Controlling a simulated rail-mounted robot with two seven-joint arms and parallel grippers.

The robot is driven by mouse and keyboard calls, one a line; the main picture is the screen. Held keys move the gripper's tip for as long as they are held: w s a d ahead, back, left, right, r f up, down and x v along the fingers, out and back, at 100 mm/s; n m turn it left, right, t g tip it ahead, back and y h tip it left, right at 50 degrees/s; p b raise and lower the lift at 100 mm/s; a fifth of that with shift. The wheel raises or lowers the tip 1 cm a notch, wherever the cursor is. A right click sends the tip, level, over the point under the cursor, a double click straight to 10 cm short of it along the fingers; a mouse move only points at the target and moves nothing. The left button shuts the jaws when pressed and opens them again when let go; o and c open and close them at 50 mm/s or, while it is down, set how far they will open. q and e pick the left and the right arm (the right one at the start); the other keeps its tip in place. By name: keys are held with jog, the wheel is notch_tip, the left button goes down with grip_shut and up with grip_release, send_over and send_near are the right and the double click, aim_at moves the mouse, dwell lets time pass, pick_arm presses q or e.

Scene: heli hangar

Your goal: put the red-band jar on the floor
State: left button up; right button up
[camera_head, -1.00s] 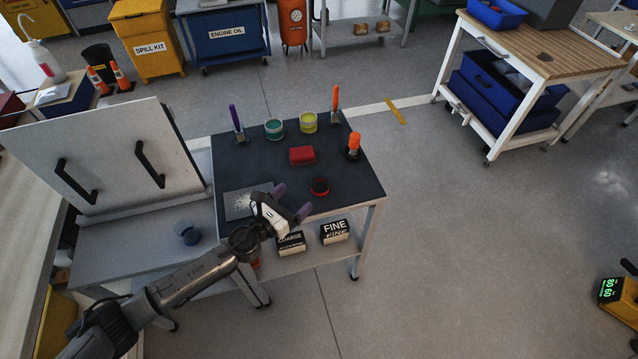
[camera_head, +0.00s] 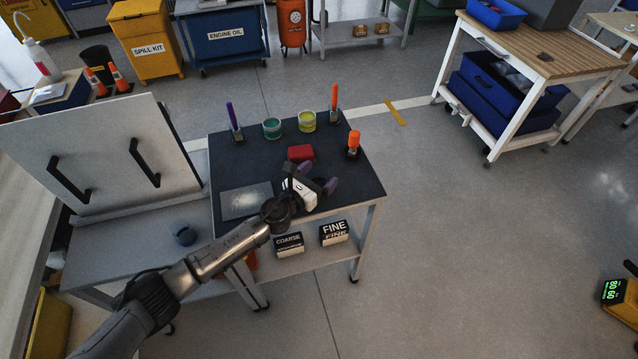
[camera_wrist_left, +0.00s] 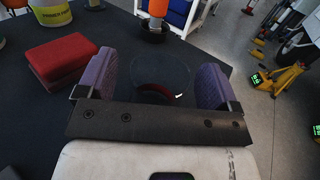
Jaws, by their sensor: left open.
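The red-band jar (camera_wrist_left: 156,92) is clear with a red band low down; in the left wrist view it stands on the dark tabletop between the two purple fingers. In the head view my own gripper hides it. My left gripper (camera_head: 317,176) is open over the right part of the dark table (camera_head: 270,178); its fingers (camera_wrist_left: 155,78) lie on either side of the jar with no grasp seen. The grey floor (camera_head: 440,260) is open to the right of the table. My right gripper is not in view.
A red block (camera_head: 300,152) lies just behind the gripper. A teal tin (camera_head: 272,128), a yellow tin (camera_head: 307,121) and an orange-topped item (camera_head: 353,144) stand further back. COARSE (camera_head: 289,244) and FINE (camera_head: 333,232) boxes sit on the lower shelf.

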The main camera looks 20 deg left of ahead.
pick_arm(q)
jog(key=c, duration=1.1)
